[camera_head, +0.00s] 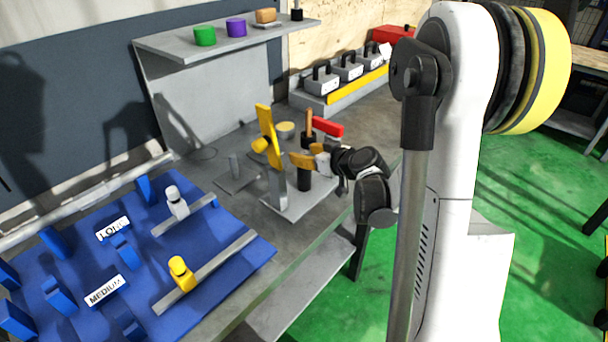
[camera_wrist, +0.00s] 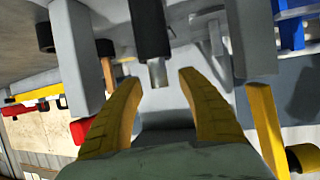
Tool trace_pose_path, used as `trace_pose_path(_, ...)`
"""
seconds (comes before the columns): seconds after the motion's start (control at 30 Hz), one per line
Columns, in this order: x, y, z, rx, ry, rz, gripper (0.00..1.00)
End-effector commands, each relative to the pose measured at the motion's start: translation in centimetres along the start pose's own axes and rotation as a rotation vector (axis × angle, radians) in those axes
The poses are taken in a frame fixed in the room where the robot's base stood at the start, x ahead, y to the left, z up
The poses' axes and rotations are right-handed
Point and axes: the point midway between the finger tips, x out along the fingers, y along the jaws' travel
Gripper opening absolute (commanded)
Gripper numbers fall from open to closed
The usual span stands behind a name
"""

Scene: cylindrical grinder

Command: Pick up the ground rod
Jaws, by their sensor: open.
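My gripper (camera_wrist: 158,80) is open, its two yellow fingers spread wide. It also shows in the head view at the grinder (camera_head: 303,160). A dark cylinder (camera_wrist: 149,28) with a short bare silver tip (camera_wrist: 157,73) points in between the fingertips. The silver tip appears to be the rod, with a gap to each finger; the rest of it is hidden. The dark cylinder stands upright below my fingers in the head view (camera_head: 304,181), on the grinder's light grey base (camera_head: 292,208).
A grey upright with a yellow bar (camera_head: 266,123) stands close left of my gripper. An orange handle (camera_head: 308,120) and a red part (camera_head: 327,126) are just behind. A blue board (camera_head: 225,262) with fixtures lies at the left. A shelf (camera_head: 165,44) holds small items.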

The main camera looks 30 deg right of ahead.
Motion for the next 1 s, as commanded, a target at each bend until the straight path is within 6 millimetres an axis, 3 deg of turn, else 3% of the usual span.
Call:
trace_pose_path(0.23, 0.47, 0.01, -0.06, 0.0, 0.0, 0.001, 0.46)
trace_pose_path(0.27, 0.47, 0.01, -0.06, 0.0, 0.0, 0.001, 0.42)
trace_pose_path(0.4, 0.46, 0.01, -0.05, 0.0, 0.0, 0.001, 0.0)
trace_pose_path(1.0, 0.15, 0.0, -0.79, 0.0, 0.0, 0.001, 0.0)
